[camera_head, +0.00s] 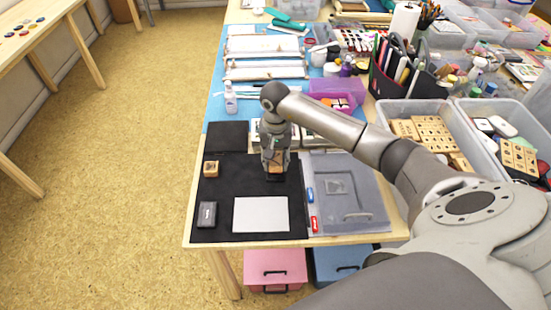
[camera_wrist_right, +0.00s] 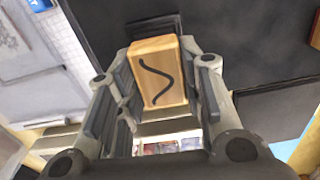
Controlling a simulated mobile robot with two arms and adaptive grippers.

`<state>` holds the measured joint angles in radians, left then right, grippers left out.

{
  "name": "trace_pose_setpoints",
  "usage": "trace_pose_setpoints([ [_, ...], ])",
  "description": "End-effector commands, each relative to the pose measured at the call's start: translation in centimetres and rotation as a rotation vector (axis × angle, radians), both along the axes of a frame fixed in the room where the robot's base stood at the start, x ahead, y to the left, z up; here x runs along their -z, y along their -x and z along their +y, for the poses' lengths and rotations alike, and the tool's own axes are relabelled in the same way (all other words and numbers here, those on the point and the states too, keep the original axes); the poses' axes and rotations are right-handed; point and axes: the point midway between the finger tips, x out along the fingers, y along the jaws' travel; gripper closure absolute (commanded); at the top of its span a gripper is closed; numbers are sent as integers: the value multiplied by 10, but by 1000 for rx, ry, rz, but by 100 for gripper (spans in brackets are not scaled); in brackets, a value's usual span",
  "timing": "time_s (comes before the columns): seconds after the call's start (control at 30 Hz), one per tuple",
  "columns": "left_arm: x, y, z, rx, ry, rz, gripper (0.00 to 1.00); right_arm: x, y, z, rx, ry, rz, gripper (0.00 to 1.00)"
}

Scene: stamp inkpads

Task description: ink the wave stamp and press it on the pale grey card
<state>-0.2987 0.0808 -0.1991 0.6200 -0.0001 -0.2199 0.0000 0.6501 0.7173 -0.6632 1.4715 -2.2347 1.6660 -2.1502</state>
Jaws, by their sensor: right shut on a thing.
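My right gripper (camera_head: 274,163) is shut on a wooden block stamp with a black wave line, the wave stamp (camera_wrist_right: 162,74). In the head view the stamp (camera_head: 276,168) shows as a small wooden patch between the fingers, above the right part of the black mat (camera_head: 240,174). A small dark shape shows right under it; I cannot tell whether it is an inkpad or whether they touch. The pale grey card (camera_head: 260,214) lies flat on the mat, in front of the gripper, with no visible mark. My left gripper is not in view.
A second wooden stamp (camera_head: 210,168) stands at the mat's left. A dark grey labelled case (camera_head: 207,214) lies left of the card. A translucent lidded box (camera_head: 347,205) lies right of the mat. Bins of wooden blocks (camera_head: 400,108) stand farther right.

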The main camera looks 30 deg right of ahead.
Motion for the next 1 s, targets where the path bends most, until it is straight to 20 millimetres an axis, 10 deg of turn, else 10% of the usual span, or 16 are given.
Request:
trace_pose_setpoints([
  [1.0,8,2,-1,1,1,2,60,8,0,0,0,0,0,82],
])
